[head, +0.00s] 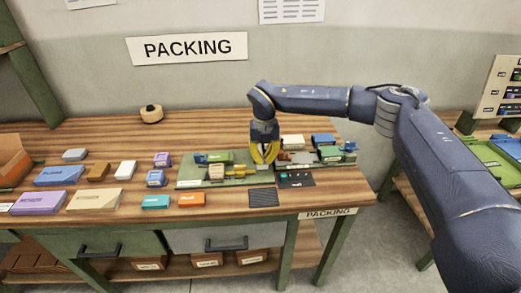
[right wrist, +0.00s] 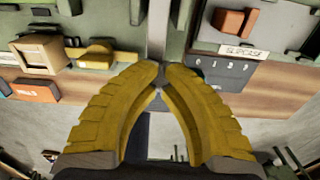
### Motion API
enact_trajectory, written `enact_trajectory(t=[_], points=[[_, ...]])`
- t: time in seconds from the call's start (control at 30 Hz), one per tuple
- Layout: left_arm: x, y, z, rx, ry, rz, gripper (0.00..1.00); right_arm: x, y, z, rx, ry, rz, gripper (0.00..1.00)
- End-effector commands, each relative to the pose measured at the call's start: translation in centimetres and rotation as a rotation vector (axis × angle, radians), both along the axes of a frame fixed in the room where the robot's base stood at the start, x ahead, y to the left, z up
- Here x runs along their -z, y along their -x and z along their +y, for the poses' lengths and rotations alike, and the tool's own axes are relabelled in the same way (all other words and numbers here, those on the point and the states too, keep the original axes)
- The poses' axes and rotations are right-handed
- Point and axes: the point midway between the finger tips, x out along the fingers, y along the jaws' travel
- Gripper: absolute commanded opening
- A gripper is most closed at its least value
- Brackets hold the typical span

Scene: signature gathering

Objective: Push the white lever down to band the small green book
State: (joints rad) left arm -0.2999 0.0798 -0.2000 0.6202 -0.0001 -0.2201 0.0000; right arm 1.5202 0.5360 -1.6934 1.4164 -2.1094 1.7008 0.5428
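My right gripper (head: 265,158) is over the right end of a green station (head: 195,183) on the bench. Its yellow fingers also fill the right wrist view (right wrist: 162,70), with their tips together and nothing clearly held between them. A pale grey upright strip (right wrist: 157,35) shows just beyond the tips; I cannot tell whether it is the white lever, or whether the tips touch it. A small green block (head: 214,156) sits at the back of the station; I cannot tell whether it is the small green book. My left gripper is not in view.
A beige block (right wrist: 40,55) is on the station's left. A striped dark mat (head: 263,198) lies in front. Orange (head: 191,200) and teal (head: 155,202) books lie left, among several others.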

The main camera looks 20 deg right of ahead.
Motion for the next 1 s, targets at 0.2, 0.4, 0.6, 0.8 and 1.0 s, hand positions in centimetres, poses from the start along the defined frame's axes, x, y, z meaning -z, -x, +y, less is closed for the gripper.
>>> enact_trajectory(t=[0.2,0.4,0.6,0.8,1.0], points=[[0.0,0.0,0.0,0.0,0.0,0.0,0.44,0.4,0.0,0.0,0.0,0.0,0.0,0.0],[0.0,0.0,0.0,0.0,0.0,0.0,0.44,0.8,0.0,0.0,0.0,0.001,0.0,0.0],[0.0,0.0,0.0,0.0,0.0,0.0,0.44,1.1,0.0,0.0,0.0,0.001,0.001,0.0],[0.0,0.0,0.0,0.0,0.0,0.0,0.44,1.5,0.1,0.0,0.0,0.001,0.002,0.0],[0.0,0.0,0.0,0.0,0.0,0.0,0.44,1.8,0.1,0.0,0.0,0.001,0.002,0.0]])
